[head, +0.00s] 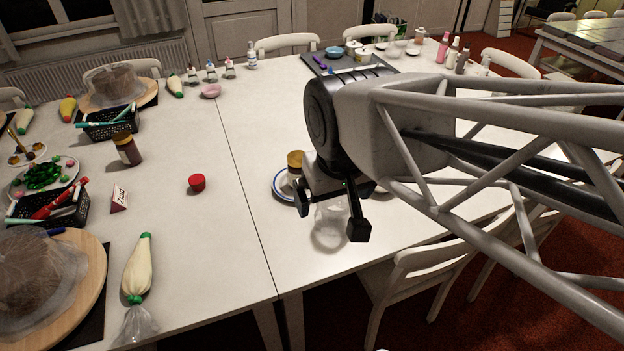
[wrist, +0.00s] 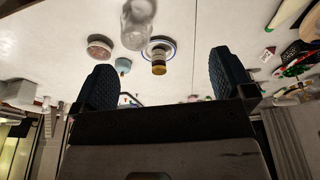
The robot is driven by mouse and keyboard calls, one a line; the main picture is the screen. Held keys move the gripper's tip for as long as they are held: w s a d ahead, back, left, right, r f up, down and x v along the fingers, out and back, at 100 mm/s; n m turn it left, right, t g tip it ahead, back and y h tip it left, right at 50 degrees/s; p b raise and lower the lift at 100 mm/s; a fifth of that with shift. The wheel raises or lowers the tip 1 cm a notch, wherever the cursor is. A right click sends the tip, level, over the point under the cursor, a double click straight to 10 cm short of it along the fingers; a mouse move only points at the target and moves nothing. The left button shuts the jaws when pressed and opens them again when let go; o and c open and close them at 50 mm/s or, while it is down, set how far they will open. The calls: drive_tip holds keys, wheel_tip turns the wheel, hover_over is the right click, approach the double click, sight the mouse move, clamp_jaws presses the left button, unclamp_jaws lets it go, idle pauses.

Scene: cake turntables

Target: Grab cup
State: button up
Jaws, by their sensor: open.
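A clear glass cup (head: 330,232) stands on the white table near its front edge, partly hidden by my gripper. It also shows at the top of the wrist view (wrist: 138,24), beyond the fingers. My gripper (head: 331,214) is open and empty, with its two dark fingers over and in front of the cup in the head view. In the wrist view my gripper (wrist: 164,80) has its fingers wide apart with nothing between them. I cannot tell whether a finger touches the cup.
A brown-lidded jar (head: 295,160) stands on a blue-rimmed plate (head: 279,189) close behind my gripper. A red lid (head: 197,183) and a white piping bag (head: 138,270) lie to the left. Chairs (head: 425,275) stand at the front edge. The table's middle left is fairly clear.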

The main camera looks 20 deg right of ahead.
drive_tip(key=n+h, duration=1.1)
drive_tip(key=n, duration=0.6)
hover_over(335, 214)
drive_tip(key=s+a, duration=0.2)
drive_tip(key=s, duration=0.3)
wheel_tip(335, 214, down, 17)
drive_tip(key=w+a+f+n+t, duration=0.2)
drive_tip(key=w+f+n+t, duration=0.2)
drive_tip(key=n, duration=0.4)
wheel_tip(335, 214, down, 2)
drive_tip(key=shift+w+a+f+t, duration=0.1)
drive_tip(key=shift+w+a+t, duration=0.05)
drive_tip(key=shift+a+t, duration=0.3)
drive_tip(key=shift+d, duration=0.15)
drive_tip(key=shift+x, duration=1.25)
drive_tip(key=shift+d, duration=0.1)
